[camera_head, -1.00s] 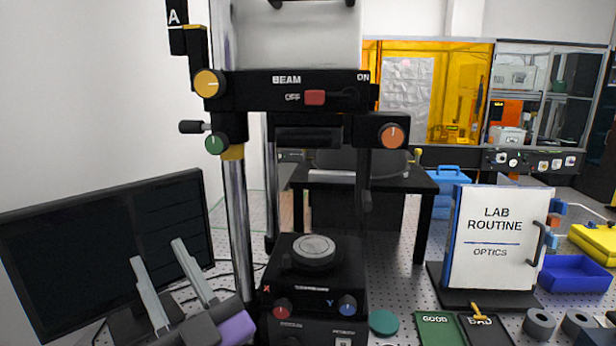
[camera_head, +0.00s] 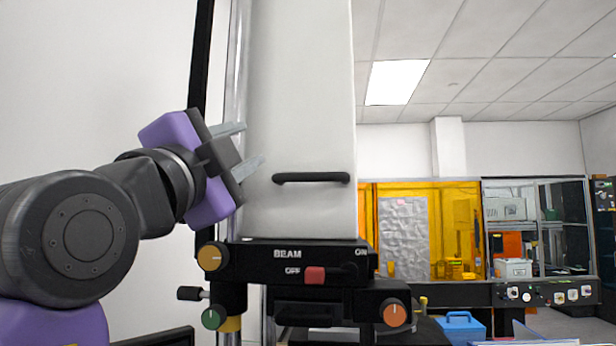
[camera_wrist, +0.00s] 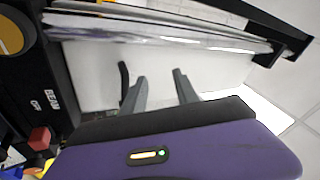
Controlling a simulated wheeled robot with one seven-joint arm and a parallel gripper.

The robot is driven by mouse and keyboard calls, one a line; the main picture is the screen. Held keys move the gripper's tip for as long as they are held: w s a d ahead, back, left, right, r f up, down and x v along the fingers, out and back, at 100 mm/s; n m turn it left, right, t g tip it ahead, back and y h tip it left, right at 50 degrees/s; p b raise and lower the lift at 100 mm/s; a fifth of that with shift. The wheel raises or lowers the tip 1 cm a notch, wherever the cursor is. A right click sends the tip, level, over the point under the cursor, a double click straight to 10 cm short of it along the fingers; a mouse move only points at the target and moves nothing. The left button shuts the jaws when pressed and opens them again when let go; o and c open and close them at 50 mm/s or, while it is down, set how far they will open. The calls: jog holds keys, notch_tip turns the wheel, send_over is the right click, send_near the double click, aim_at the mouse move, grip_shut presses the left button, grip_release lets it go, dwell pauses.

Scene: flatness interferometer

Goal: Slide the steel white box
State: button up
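The tall white box (camera_head: 300,110) stands upright on the instrument in the head view, above the black BEAM panel (camera_head: 330,256). A black bar handle (camera_head: 312,178) is on its front near the lower end. My gripper (camera_head: 256,146) is open and empty, left of the handle, its two fingers pointing right across the box's left part. In the wrist view the white box (camera_wrist: 95,75) lies beyond the open fingers (camera_wrist: 160,90), and the dark handle (camera_wrist: 124,82) shows just left of them. No contact with the handle is visible.
A chrome column (camera_head: 238,75) and a dark upright (camera_head: 201,60) stand along the box's left side, close to my gripper. The red switch (camera_head: 314,274), orange knob (camera_head: 394,312) and yellow knob (camera_head: 211,256) jut out below. Space right of the box is open.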

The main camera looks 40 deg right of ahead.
aim_at(305, 179)
jog(key=s+d+f+m+g, duration=0.1)
jog(key=m+g, duration=0.1)
jog(key=d+f+m+g, duration=0.1)
jog(key=d+m+g, duration=0.1)
jog(key=m, duration=0.1)
jog(key=s+d+f+m+g, duration=0.1)
jog(key=d+f+m+g, duration=0.1)
jog(key=shift+s+m, duration=0.35)
jog(key=shift+m, duration=0.05)
jog(key=p+x, duration=0.3)
jog(key=x, duration=0.4)
jog(key=shift+f, duration=0.15)
grip_shut()
dwell(0.7)
